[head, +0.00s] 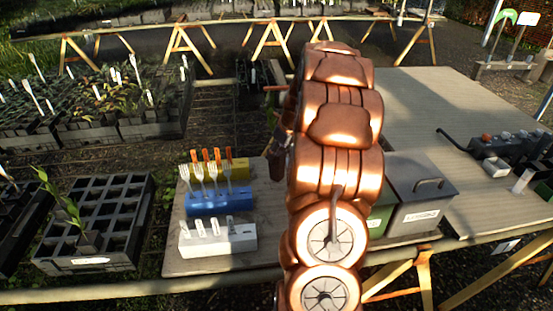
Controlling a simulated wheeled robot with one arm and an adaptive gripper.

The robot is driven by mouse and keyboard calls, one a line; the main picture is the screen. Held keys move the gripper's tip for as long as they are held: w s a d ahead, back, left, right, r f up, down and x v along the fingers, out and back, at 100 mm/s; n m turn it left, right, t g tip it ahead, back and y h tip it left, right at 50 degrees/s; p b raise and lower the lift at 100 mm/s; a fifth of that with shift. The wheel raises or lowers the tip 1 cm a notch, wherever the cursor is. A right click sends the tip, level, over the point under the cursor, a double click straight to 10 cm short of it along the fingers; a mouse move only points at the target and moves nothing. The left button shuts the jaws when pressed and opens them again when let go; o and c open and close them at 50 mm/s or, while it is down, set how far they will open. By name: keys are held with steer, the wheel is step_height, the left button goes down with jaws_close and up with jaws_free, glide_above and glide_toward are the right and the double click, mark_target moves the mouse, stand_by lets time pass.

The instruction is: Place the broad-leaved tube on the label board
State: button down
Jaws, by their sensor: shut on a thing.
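My gripper (279,141) shows only as a dark part at the left edge of my copper arm, above the far side of the wooden board. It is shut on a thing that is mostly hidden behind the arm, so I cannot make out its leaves. A leafy green plant (70,212) stands in the black cell tray (140,181) at the left. The label board seems to be the wooden board (269,222) that carries white, blue and yellow label blocks; part of it is hidden by my arm.
The white block (218,240), blue block (220,203) and yellow block (238,168) hold upright labels. A grey box (420,190) and green box (379,219) stand right of my arm. More seedling trays (95,130) fill the left.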

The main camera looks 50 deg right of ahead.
steer(key=shift+f+p, duration=0.4)
steer(key=shift+f, duration=1.4)
steer(key=shift+c, duration=2.4)
jaws_free()
steer(key=shift+f, duration=0.1)
